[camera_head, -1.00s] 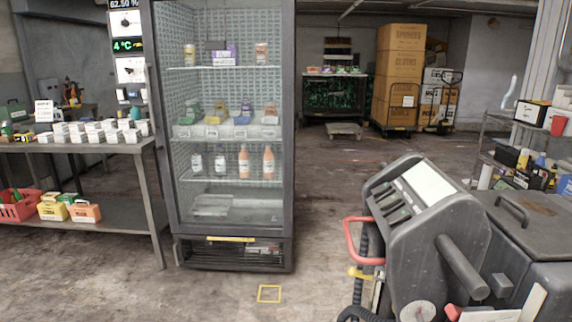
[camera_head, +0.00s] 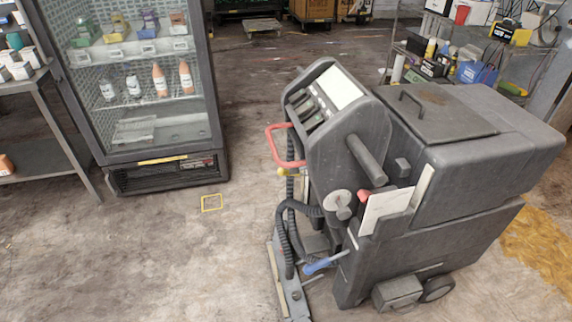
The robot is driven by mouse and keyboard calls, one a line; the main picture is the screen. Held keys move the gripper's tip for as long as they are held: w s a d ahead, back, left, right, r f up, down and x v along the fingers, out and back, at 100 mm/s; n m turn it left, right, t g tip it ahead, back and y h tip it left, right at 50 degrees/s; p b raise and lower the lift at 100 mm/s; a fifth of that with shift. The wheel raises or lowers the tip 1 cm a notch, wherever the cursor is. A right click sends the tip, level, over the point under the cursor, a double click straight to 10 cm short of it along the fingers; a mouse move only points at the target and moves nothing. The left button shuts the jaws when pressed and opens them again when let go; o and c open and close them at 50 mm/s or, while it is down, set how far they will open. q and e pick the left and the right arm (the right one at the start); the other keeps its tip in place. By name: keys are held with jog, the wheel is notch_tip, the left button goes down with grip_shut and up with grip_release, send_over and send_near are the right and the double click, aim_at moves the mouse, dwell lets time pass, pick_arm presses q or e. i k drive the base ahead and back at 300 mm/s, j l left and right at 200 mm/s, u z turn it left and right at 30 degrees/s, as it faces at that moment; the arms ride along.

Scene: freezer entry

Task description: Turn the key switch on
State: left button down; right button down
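A dark grey floor-cleaning machine (camera_head: 440,250) stands right of the middle in the head view. Its raised, tilted control console (camera_head: 348,135) has a white panel (camera_head: 337,88) and several dark controls. A red loop handle (camera_head: 272,147) is on its left side, and a thick grey bar (camera_head: 366,158) sticks out of its near side. Below the bar is a pale round disc (camera_head: 338,203) with a grey piece on it. I cannot tell which part is the key switch. Neither of my grippers is in view.
A glass-door cooler (camera_head: 143,118) with bottles stands at left, next to a metal table (camera_head: 50,125). A shelf of goods (camera_head: 420,75) is behind the machine.

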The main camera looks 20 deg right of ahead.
aim_at(292, 170)
jog(key=i+j+u, duration=0.15)
jog(key=i+j, duration=0.15)
jog(key=j, duration=0.2)
jog(key=i+j+u, duration=0.2)
jog(key=j, duration=0.25)
jog(key=i+j+z, duration=0.15)
jog(key=i, duration=0.4)
jog(key=i+j+z, duration=0.15)
jog(key=i, duration=0.35)
jog(key=i+j+z, duration=0.2)
jog(key=i, duration=0.3)
jog(key=i+z, duration=0.2)
jog(key=z, duration=0.25)
jog(key=i+j+z, duration=0.1)
jog(key=i+z, duration=0.15)
jog(key=z, duration=0.2)
jog(key=i+j+z, duration=0.15)
jog(key=z, duration=0.3)
jog(key=i+j+z, duration=0.2)
jog(key=z, duration=0.25)
